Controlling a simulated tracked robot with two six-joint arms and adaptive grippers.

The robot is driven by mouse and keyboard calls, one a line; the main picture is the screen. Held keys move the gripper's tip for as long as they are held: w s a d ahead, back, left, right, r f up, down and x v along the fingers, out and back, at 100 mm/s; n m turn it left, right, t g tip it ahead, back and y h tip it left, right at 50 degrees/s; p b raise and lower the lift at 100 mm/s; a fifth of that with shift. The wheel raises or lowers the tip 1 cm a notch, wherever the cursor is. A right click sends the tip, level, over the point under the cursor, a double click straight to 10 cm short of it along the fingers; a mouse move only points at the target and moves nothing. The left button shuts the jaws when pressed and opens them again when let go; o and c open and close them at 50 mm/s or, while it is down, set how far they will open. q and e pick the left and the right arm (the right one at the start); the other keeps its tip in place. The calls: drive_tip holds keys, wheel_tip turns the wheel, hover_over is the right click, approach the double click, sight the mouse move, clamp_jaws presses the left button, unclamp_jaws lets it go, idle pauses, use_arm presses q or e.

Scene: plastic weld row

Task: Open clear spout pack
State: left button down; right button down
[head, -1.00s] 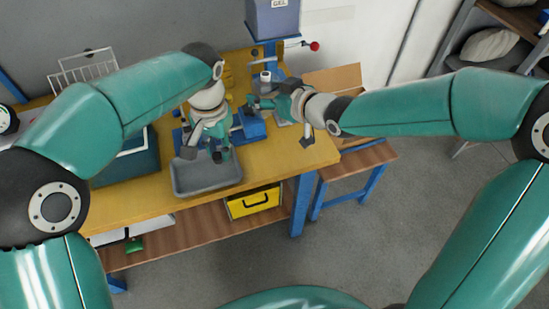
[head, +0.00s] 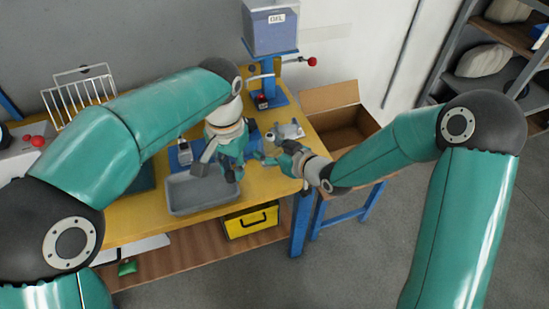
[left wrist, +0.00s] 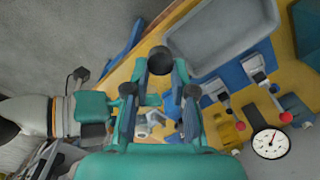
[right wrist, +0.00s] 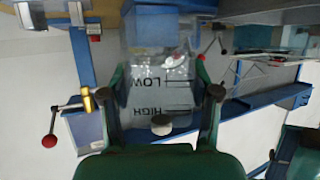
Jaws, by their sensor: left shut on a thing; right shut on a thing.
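The clear spout pack (right wrist: 160,75) shows in the right wrist view, see-through, with LOW and HIGH marks and a white round cap-like part (right wrist: 162,125). My right gripper (right wrist: 162,92) is shut on the pack, a finger at each side. In the head view the pack is too small and clear to make out. There my right gripper (head: 264,160) is close to my left gripper (head: 232,176), above the bench. My left gripper also shows in its wrist view (left wrist: 160,88), shut on what seems to be the pack; the grasped part is hard to see.
A grey tray (head: 185,205) lies at the front of the yellow bench (head: 125,232). A yellow case (head: 250,222) sits on the lower shelf. A gauge (left wrist: 270,143) shows nearby.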

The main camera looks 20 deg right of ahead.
use_arm(q)
drive_tip(key=shift+r, duration=0.1)
use_arm(e)
drive_tip(key=shift+f, duration=2)
use_arm(q)
drive_tip(key=shift+f, duration=0.25)
use_arm(e)
drive_tip(key=shift+f, duration=0.2)
use_arm(q)
drive_tip(key=shift+r, duration=0.1)
use_arm(e)
drive_tip(key=shift+c, duration=1.3)
unclamp_jaws()
drive_tip(key=shift+r, duration=0.1)
